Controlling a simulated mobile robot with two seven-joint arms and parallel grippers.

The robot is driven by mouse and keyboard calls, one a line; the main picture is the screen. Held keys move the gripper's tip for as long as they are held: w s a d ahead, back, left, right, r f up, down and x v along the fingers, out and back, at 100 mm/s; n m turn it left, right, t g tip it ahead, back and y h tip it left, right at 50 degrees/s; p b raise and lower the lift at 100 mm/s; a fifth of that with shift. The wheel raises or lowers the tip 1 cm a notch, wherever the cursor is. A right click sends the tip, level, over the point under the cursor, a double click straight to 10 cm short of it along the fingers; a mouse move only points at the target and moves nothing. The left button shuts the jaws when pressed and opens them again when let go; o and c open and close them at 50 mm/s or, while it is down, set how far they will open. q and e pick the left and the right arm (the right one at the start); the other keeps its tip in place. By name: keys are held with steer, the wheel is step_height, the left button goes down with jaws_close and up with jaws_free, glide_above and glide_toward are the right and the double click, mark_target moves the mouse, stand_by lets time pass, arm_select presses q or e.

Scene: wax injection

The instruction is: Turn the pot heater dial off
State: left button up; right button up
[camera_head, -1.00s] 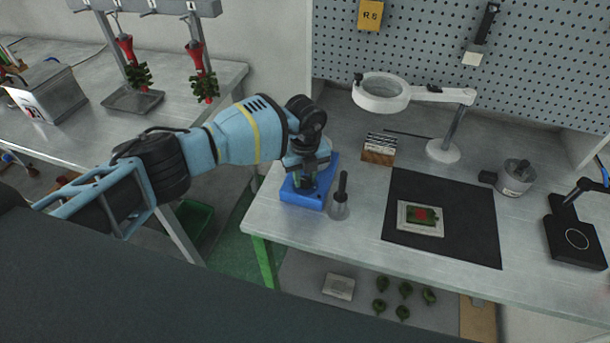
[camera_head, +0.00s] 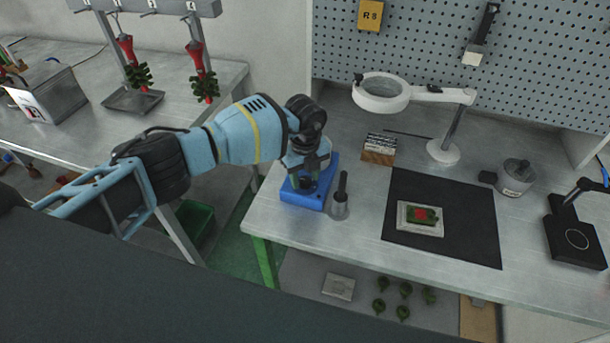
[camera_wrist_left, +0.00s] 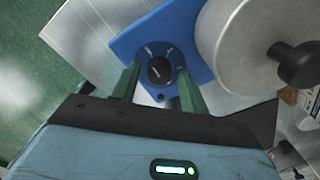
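The blue pot heater (camera_head: 318,193) sits at the left end of the workbench, partly hidden by my left gripper (camera_head: 304,184). In the left wrist view the heater's blue body (camera_wrist_left: 201,67) carries a black round dial (camera_wrist_left: 158,71) with pale marks around it. The dial's setting is too small to read surely. My left gripper (camera_wrist_left: 158,80) is open, with one green finger on each side of the dial. I cannot tell whether the fingers touch it. My right gripper is not in view.
In the left wrist view a large pale round body (camera_wrist_left: 245,40) with a black knob (camera_wrist_left: 297,65) is close right of the dial. A black mat (camera_head: 465,210) lies farther right.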

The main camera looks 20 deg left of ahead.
mark_target(305, 180)
arm_select(q)
steer(key=shift+o, duration=0.2)
step_height(305, 180, up, 8)
steer(key=shift+f, duration=0.1)
stand_by(0.5)
steer(key=shift+f, duration=0.1)
stand_by(0.3)
